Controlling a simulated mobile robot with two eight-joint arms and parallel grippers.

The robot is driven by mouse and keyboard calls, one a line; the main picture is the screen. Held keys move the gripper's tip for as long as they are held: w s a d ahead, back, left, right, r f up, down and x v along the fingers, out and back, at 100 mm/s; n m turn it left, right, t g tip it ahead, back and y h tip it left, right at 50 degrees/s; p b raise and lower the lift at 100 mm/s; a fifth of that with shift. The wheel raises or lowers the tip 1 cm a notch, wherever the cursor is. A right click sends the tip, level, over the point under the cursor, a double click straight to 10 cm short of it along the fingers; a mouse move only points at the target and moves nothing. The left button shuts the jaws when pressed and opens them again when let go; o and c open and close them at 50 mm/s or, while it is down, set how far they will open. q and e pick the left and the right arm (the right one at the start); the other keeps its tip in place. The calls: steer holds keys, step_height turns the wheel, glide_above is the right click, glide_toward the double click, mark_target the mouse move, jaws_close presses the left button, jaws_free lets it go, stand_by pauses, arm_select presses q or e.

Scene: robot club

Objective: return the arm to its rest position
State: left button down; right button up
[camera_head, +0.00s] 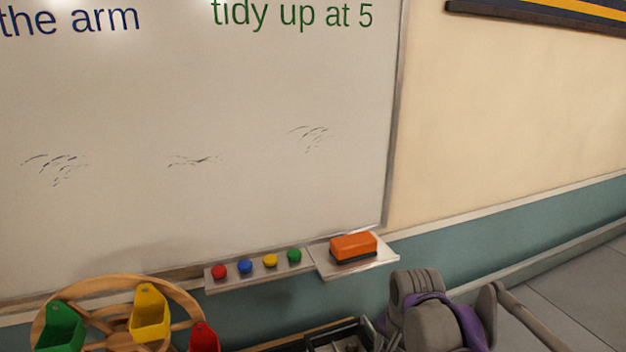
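Neither of my grippers shows in the head view, and no fingertips are visible. Grey rounded, jointed parts with a purple band (452,314) rise from the bottom edge right of centre. I cannot tell whether they belong to one of my arms. The orange eraser (353,246) with a dark underside lies on the right part of the ledge (381,259) below the whiteboard (230,90). Nothing visible touches the eraser.
Red (219,271), blue (245,266), yellow (270,260) and green (294,255) round pieces sit in a row on the ledge. A wooden wheel (95,281) with coloured buckets stands at lower left. A dark tray (322,336) is cut off below. Grey floor shows at right.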

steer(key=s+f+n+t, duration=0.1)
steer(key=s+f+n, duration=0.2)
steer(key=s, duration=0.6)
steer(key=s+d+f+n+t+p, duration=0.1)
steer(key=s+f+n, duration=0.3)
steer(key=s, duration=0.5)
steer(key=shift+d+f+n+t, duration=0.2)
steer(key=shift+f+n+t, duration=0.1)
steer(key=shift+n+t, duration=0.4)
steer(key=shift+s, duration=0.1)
